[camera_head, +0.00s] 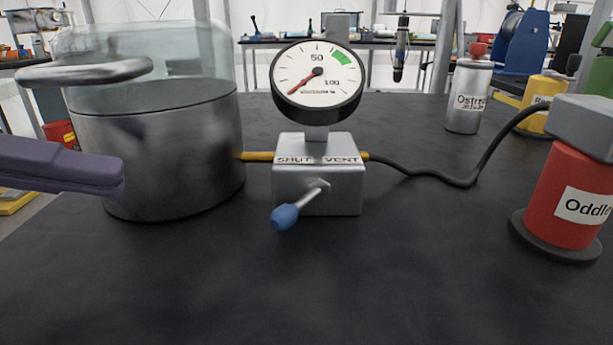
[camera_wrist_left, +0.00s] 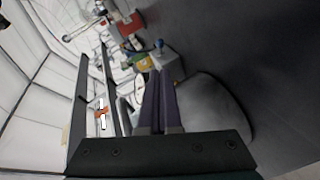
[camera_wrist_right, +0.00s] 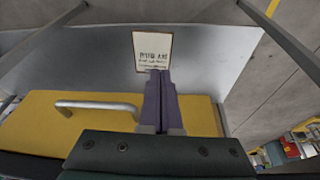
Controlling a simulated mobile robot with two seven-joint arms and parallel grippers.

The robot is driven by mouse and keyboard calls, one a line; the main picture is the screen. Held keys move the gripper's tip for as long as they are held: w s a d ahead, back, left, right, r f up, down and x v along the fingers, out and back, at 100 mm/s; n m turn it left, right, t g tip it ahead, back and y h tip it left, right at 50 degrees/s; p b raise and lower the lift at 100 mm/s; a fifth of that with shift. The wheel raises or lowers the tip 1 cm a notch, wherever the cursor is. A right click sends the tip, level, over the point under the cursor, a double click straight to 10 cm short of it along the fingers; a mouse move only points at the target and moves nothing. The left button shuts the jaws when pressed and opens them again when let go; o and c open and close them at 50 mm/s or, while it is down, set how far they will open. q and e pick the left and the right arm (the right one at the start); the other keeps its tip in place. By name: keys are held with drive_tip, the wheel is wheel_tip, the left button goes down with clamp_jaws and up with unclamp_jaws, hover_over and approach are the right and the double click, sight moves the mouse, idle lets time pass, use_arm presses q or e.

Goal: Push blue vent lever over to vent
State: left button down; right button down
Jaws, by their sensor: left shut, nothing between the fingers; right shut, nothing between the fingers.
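The blue-knobbed vent lever (camera_head: 284,217) sticks out of the front of a grey valve block (camera_head: 318,205) marked SHUT on the left and VENT on the right. The lever leans down and left, on the SHUT side. A round gauge (camera_head: 317,80) stands on the block, its needle pointing low left. My left gripper (camera_head: 122,176) is shut and empty, in front of the metal pot and left of the lever, apart from it. The block also shows in the left wrist view (camera_wrist_left: 168,66), beyond the fingertips. My right gripper (camera_wrist_right: 159,73) is shut and empty, seen only in its wrist view.
The large metal pot (camera_head: 165,150) with a clear upper part stands left of the block, joined by a yellow pipe (camera_head: 257,156). A black hose (camera_head: 450,180) runs right toward a red canister (camera_head: 560,195). A grey canister (camera_head: 468,97) stands behind. The table front is clear.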

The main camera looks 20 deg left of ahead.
use_arm(q)
approach(299, 205)
drive_tip(key=shift+w+b+x, duration=0.25)
drive_tip(key=shift+b+x, duration=0.2)
drive_tip(key=shift+x, duration=1.9)
drive_tip(key=shift+a+f, duration=0.1)
drive_tip(key=shift+a, duration=0.05)
